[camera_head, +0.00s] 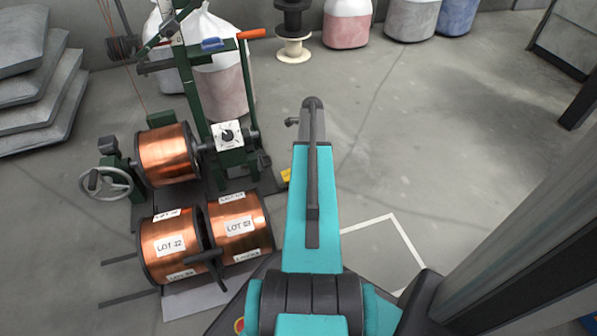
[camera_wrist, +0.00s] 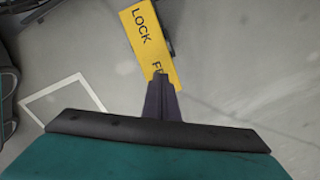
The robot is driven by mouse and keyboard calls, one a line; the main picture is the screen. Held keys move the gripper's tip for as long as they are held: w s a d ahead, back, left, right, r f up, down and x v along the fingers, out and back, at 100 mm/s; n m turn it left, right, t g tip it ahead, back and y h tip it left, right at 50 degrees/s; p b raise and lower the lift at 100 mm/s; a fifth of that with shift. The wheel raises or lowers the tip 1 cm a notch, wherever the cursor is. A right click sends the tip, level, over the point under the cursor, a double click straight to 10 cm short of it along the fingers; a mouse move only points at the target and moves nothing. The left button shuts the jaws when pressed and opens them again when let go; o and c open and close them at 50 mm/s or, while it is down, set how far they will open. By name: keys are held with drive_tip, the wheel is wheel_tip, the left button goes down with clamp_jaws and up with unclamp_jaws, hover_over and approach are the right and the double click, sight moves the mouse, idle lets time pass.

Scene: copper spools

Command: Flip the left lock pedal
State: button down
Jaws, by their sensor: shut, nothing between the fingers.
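A yellow pedal plate shows in the wrist view (camera_wrist: 150,45) with "LOCK" and a partly covered word starting with "F" in black. In the head view only a small yellow piece (camera_head: 286,175) shows at the foot of the green winding machine, beside my teal arm. My gripper (camera_wrist: 161,76) is shut and empty, its dark fingertips overlapping the plate's near end by the covered word. I cannot tell whether they touch it. The gripper is hidden behind my arm in the head view. Only one pedal is visible.
The green machine (camera_head: 222,110) carries a copper spool (camera_head: 168,155) and a handwheel (camera_head: 105,184). Two labelled copper spools (camera_head: 170,247) (camera_head: 239,226) stand in front. A white floor outline (camera_head: 366,223) lies right of my arm. The floor at right is mostly clear.

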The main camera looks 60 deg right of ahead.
drive_tip(key=shift+f, duration=1.8)
idle(1.8)
drive_tip(key=shift+r, duration=0.15)
drive_tip(key=shift+r+p, duration=2.7)
drive_tip(key=shift+r, duration=0.75)
drive_tip(key=shift+s, duration=0.15)
